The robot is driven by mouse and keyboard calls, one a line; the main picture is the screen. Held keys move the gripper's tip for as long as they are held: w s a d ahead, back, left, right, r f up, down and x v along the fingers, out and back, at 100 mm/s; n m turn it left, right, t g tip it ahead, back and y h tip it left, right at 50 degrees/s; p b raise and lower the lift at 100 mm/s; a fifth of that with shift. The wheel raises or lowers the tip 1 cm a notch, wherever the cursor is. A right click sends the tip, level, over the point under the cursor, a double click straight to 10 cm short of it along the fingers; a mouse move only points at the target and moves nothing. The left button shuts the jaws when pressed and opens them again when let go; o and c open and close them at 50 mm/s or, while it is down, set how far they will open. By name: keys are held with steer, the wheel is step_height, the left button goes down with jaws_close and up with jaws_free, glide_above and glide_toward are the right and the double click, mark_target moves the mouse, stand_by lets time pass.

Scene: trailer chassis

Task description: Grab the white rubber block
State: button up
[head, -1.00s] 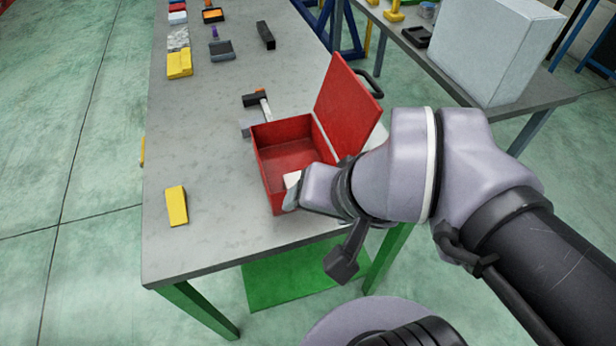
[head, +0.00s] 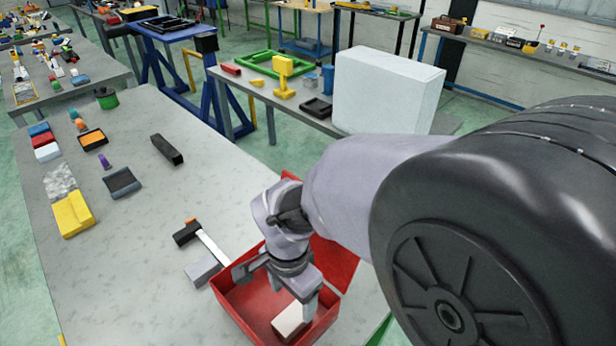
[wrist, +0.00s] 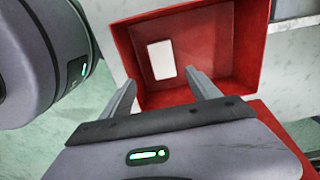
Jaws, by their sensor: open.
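The white rubber block (head: 289,320) lies inside an open red box (head: 233,311), on its floor. In the wrist view the block (wrist: 161,60) shows as a pale rectangle near the box's left inner wall, and the red box (wrist: 247,45) surrounds it. My gripper (head: 275,284) points down over the box in the head view. In the wrist view my gripper (wrist: 164,82) has its two fingers wide apart with nothing between them. The block appears beyond the fingertips, roughly in line with the gap. I cannot tell the exact height left between them.
The box's red lid (head: 335,262) stands open behind my gripper. A hammer (head: 212,246) and a grey block (head: 203,271) lie close to the box's left side. A yellow block (head: 73,213) and a black bar (head: 166,150) are farther off. The table's middle is bare.

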steer(key=b, duration=0.2)
glide_above(291, 318)
steer(key=f, duration=0.5)
steer(key=shift+s+d+f, duration=0.1)
steer(key=shift+d+f, duration=0.2)
steer(key=shift+f, duration=0.05)
steer(key=f, duration=0.1)
steer(key=f+b, duration=0.1)
steer(key=f, duration=0.1)
steer(key=f+b, duration=0.1)
steer(key=f, duration=0.1)
steer(key=shift+a+f, duration=0.25)
steer(key=shift+a, duration=0.1)
steer(key=shift+r, duration=0.15)
steer(key=shift+c, duration=0.6)
jaws_close()
